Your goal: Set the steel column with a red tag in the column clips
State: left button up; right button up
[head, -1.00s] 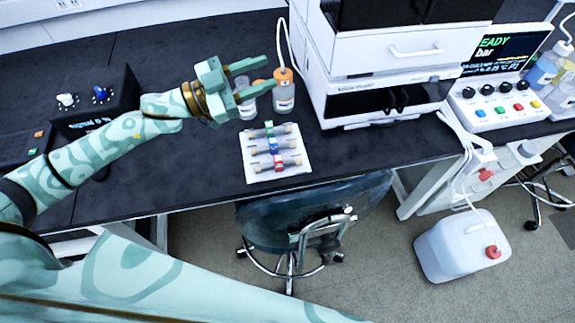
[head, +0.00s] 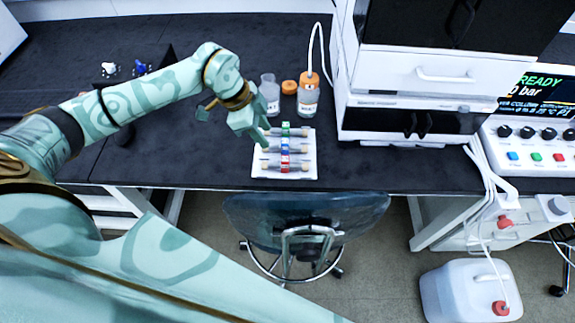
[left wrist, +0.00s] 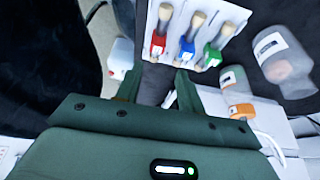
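The steel column with a red tag (head: 285,167) lies in a white tray (head: 257,171) on the black bench, the nearest of three tagged columns in the head view. In the left wrist view its red tag (left wrist: 157,43) is the leftmost, just beyond the fingertips. My left gripper (head: 265,136) reaches over the tray's left side, pointing downward. In the left wrist view my left gripper (left wrist: 158,85) has its two fingers apart with nothing between them. I cannot make out the column clips. My right gripper is not in view.
Columns with a blue tag (head: 285,149) and a green tag (head: 285,131) lie beside it. Bottles (head: 308,98) stand behind the tray. A white instrument stack (head: 420,75) is to the right. A chair (head: 300,215) stands in front of the bench.

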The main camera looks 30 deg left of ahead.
aim_at(283, 159)
pick_arm(q)
jog(key=b+x, duration=0.2)
jog(key=x, duration=0.6)
jog(key=shift+d+f, duration=0.1)
jog(key=b+x, duration=0.2)
jog(key=x, duration=0.3)
jog(key=shift+d+f, duration=0.15)
jog(key=shift+d, duration=0.05)
jog(key=shift+c, duration=0.6)
grip_shut()
